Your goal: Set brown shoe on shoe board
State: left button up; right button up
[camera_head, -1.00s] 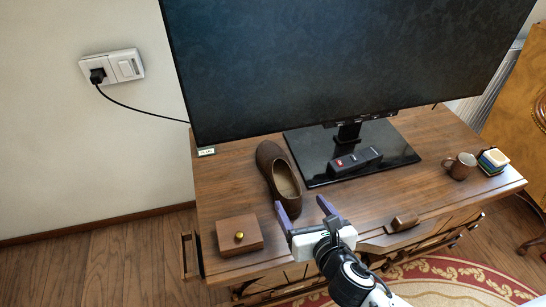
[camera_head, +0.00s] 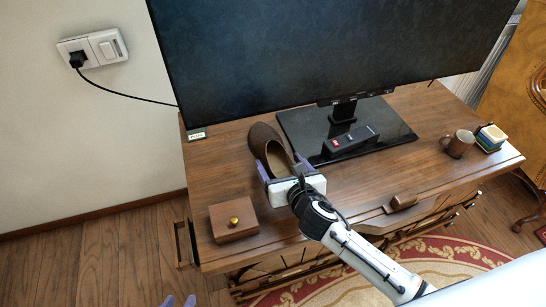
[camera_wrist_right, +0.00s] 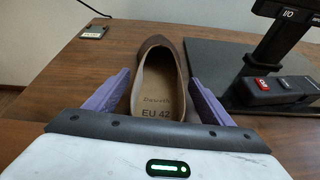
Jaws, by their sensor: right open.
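The brown shoe (camera_head: 264,137) lies upright on the wooden cabinet top, left of the screen's stand, toe toward the screen. My right gripper (camera_head: 278,168) is at its heel end, with one purple finger on each side of the heel. In the right wrist view the shoe (camera_wrist_right: 150,104) sits between the spread fingers, with small gaps showing; its insole reads EU 42. I cannot make out a shoe board.
A wooden box (camera_head: 233,220) with a gold knob is near the front left. The screen's black stand (camera_head: 300,137) with a remote (camera_head: 351,139) is close on the right.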

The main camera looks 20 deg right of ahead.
jog(key=c, duration=1.4)
jog(key=shift+r, duration=0.1)
jog(key=shift+c, duration=0.8)
jog(key=shift+r, duration=0.45)
notch_tip(320, 180, up, 3)
jog(key=shift+r+p, duration=0.1)
jog(key=shift+p, duration=0.95)
jog(key=s, duration=1.6)
jog(key=shift+s+d+f, duration=0.2)
jog(key=shift+s+f, duration=0.05)
jog(key=shift+f, duration=0.15)
jog(key=shift+s+r, duration=0.1)
jog(key=shift+s, duration=0.6)
jog(key=d+r+m+g+h+p, duration=0.1)
jog(key=d+r+m+h+p, duration=0.1)
jog(key=r, duration=0.9)
jog(key=w+d+r+m+h+p, duration=0.1)
jog(key=r+m+h, duration=0.3)
jog(key=r, duration=0.8)
jog(key=shift+w+d+r+g+h+p, duration=0.2)
jog(key=shift+w+d+g+h+p, duration=0.1)
jog(key=shift+d+g+h+p, duration=0.15)
